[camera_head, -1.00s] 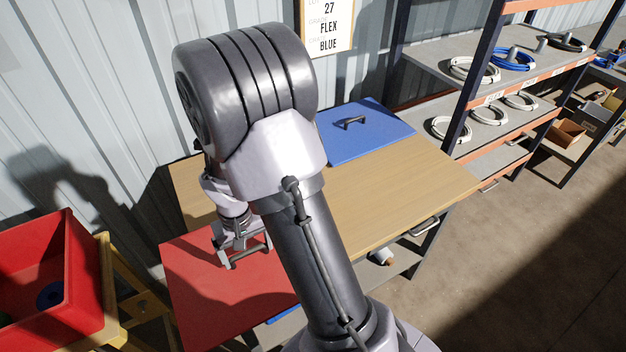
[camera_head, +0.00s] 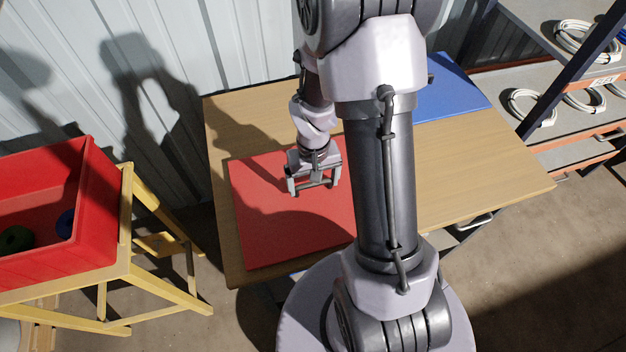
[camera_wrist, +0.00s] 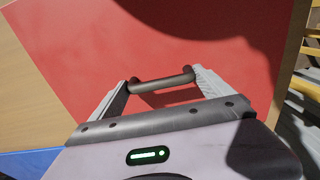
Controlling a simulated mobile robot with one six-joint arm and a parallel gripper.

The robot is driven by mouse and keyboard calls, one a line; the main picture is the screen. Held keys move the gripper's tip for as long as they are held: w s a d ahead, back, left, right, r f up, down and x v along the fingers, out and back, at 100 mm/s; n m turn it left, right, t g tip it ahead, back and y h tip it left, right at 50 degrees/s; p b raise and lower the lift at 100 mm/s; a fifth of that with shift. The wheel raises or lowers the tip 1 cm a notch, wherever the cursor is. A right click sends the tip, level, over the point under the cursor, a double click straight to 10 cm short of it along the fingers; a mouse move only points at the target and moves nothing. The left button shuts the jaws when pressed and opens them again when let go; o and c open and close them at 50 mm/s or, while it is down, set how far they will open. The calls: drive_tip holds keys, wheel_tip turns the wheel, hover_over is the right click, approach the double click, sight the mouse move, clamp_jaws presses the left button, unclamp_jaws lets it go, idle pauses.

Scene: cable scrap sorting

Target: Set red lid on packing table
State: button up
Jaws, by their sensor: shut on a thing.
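The red lid (camera_head: 262,228) is a flat red panel over the left part of the wooden packing table (camera_head: 500,180). Whether it touches the tabletop all over I cannot tell. My gripper (camera_head: 313,187) is above the lid and shut on its dark bar handle. The handle (camera_wrist: 162,82) shows between the two fingers in the wrist view, with the red lid (camera_wrist: 150,40) behind it. My arm hides the lid's right part in the head view.
A blue lid (camera_head: 450,92) lies at the table's back right. A red bin (camera_head: 95,200) with coils inside stands on a yellow stand (camera_head: 150,285) at left. Shelves with cable coils (camera_head: 530,108) are at right. The table's right part is clear.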

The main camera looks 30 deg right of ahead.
drive_tip(key=o, duration=1.8)
drive_tip(key=shift+a+f, duration=0.1)
wheel_tip(320, 180, up, 12)
drive_tip(key=p, duration=0.5)
wheel_tip(320, 180, up, 6)
drive_tip(key=t, duration=0.1)
hover_over(304, 187)
drive_tip(key=s+a+r+t+y, duration=0.1)
drive_tip(key=s+a+r+t, duration=0.1)
drive_tip(key=s+a+r, duration=0.3)
drive_tip(key=s+a+r+m+t+y, duration=0.1)
drive_tip(key=s+a+r+t, duration=0.1)
drive_tip(key=s+a+r, duration=0.3)
wheel_tip(304, 187, up, 5)
drive_tip(key=shift+s+a+f+t, duration=0.15)
drive_tip(key=shift+s+a+t, duration=0.25)
drive_tip(key=shift+a, duration=0.55)
wheel_tip(304, 187, down, 4)
drive_tip(key=b, duration=0.3)
drive_tip(key=shift+b, duration=0.4)
